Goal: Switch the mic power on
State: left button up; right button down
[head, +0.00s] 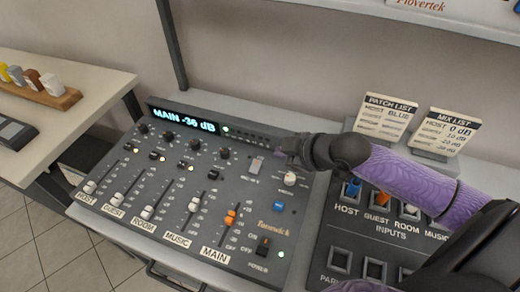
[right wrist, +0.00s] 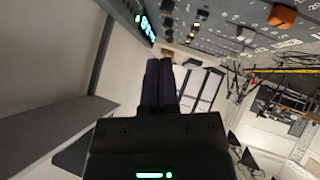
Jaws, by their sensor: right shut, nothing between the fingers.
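The mixing console (head: 150,235) stands on the desk, its display (head: 183,118) reading MAIN -36 dB. A small pale switch (head: 255,165) sits at its upper right, with a label too small to read. My right gripper (head: 284,152) is shut and empty, above the console's upper right, just right of the pale switch and near a white knob (head: 290,179). Its dark closed fingers also show in the right wrist view (right wrist: 160,85). My left gripper is out of view.
A patch panel (head: 335,235) lies right of the console, partly under my right arm. Two cards, the patch list (head: 385,117) and mix list (head: 446,132), stand behind it. A shelf (head: 430,18) hangs above. A side table (head: 75,120) is at the left.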

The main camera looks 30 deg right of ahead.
jog(key=b, duration=0.4)
send_over(255, 159)
jog(key=s, duration=0.3)
jog(key=f, duration=0.6)
jog(key=shift+s+a+f, duration=0.15)
jog(key=shift+a+f, duration=0.15)
jog(key=shift+a, duration=0.1)
jog(key=f, duration=0.1)
jog(key=b, duration=0.1)
jog(key=w+f, duration=0.1)
jog(key=shift+d+f+b, duration=0.25)
jog(key=shift+f+b, duration=0.05)
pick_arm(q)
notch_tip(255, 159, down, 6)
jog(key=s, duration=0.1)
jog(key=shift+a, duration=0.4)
pick_arm(e)
jog(key=shift+w+d+f, duration=0.25)
jog(key=shift+d+f, duration=0.05)
jog(key=shift+f, duration=0.2)
